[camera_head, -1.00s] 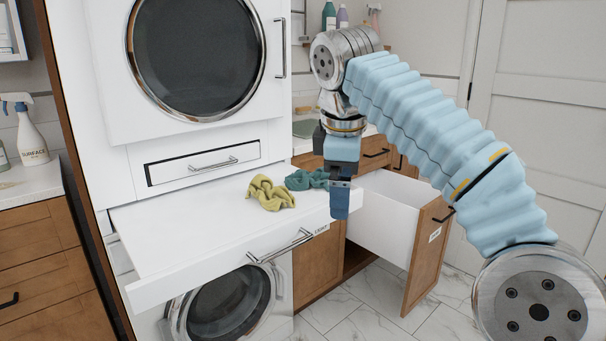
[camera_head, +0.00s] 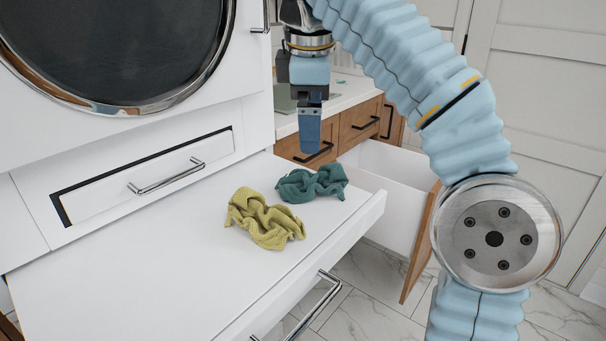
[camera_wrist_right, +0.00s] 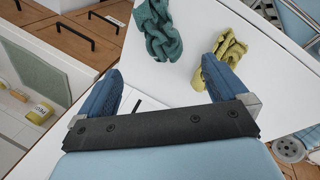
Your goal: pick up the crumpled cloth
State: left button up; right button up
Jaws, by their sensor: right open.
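Two crumpled cloths lie on the white pull-out shelf (camera_head: 130,275). The yellow-green cloth (camera_head: 263,220) is nearer the middle, and the teal cloth (camera_head: 311,184) lies just beyond it, close to the shelf's right end. My right gripper (camera_head: 309,140) hangs above and behind the teal cloth, apart from both cloths. In the right wrist view my right gripper (camera_wrist_right: 165,88) has its blue fingers spread with nothing between them. The teal cloth (camera_wrist_right: 158,30) and the yellow-green cloth (camera_wrist_right: 220,60) lie ahead of the fingers there. My left gripper is not in view.
The stacked washer unit with a round door (camera_head: 120,45) rises at the left. An open white drawer (camera_head: 385,190) with a wooden front stands right of the shelf. The shelf's left part is bare.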

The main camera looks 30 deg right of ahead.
send_over(312, 176)
jog(key=s+a, duration=0.1)
jog(key=s, duration=0.1)
jog(key=f, duration=0.7)
jog(key=shift+w+f, duration=0.15)
jog(key=shift+w, duration=0.05)
jog(key=b+x, duration=0.1)
jog(key=x, duration=0.4)
jog(key=shift+w+f+b, duration=0.1)
jog(key=shift+f+b, duration=0.2)
jog(key=shift+f, duration=0.1)
jog(key=c, duration=1.1)
jog(key=shift+r, duration=0.5)
notch_tip(312, 176, up, 3)
jog(key=shift+d+r+p, duration=0.1)
jog(key=shift+d+p, duration=0.05)
jog(key=shift+p, duration=0.55)
jog(key=s+d+r, duration=0.1)
jog(key=r, duration=0.1)
jog(key=s+d+r, duration=0.1)
jog(key=r, duration=0.1)
jog(key=shift+s+d, duration=0.3)
jog(key=shift+s, duration=0.05)
jog(key=s+d+r, duration=0.1)
jog(key=s+d, duration=0.1)
jog(key=s+d+r, duration=0.2)
jog(key=d, duration=0.1)
jog(key=s+d+r, duration=0.2)
jog(key=s, duration=0.1)
jog(key=shift+d, duration=0.2)
